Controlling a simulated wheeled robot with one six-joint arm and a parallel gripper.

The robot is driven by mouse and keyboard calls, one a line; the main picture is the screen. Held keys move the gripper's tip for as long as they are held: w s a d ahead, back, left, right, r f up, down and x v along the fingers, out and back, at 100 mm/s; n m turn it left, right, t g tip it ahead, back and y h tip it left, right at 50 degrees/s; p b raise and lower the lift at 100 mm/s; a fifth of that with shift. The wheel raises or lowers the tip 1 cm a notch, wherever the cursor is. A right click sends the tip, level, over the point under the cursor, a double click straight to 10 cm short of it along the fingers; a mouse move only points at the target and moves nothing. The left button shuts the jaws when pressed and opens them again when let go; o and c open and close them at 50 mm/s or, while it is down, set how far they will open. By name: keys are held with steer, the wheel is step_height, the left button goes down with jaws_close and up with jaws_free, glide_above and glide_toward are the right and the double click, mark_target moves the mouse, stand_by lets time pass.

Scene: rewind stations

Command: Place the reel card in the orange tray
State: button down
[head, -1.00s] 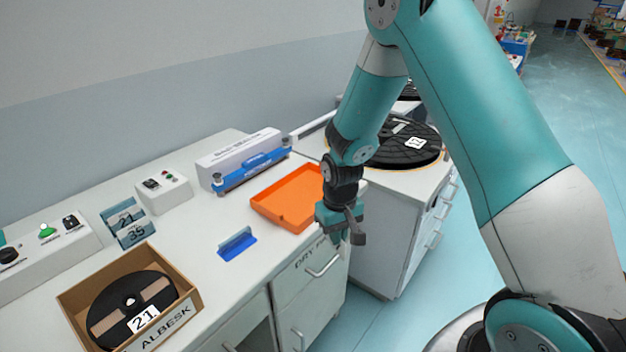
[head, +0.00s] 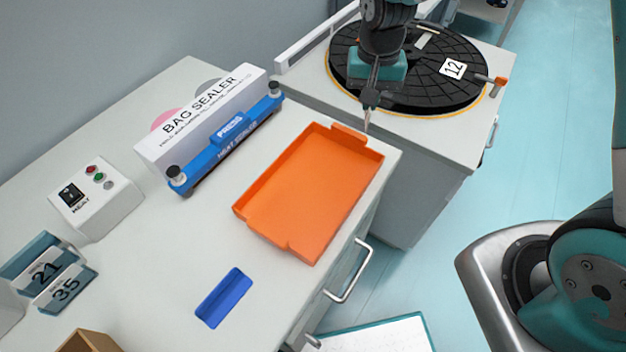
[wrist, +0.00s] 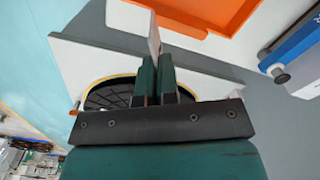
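The orange tray (head: 315,185) lies empty on the white counter in the head view, and its edge shows at the top of the wrist view (wrist: 215,14). My gripper (head: 370,98) is above and just beyond the tray's far end, close to the gap before the reel cabinet. In the wrist view my gripper (wrist: 155,78) has its fingers close together on a thin, pale plate seen edge-on, which I take for the reel card (wrist: 154,36). Its printed face is not visible. The card is outside the tray.
A bag sealer (head: 215,125) stands left of the tray. A blue holder (head: 223,298) is in front of it, empty. Cards 21 and 35 (head: 62,287) stand in a rack at left. A black reel marked 12 (head: 440,85) lies on the cabinet behind my gripper.

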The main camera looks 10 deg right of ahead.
steer(key=s+a+r+m+b, duration=0.1)
steer(key=s+a+r+m, duration=0.25)
steer(key=a+r, duration=0.2)
steer(key=s+a+r+m+b, duration=0.2)
steer(key=s+a+r, duration=0.3)
steer(key=a, duration=0.2)
glide_toward(312, 189)
steer(key=shift+f, duration=2)
steer(key=shift+f, duration=0.15)
steer(key=c, duration=1.4)
jaws_free()
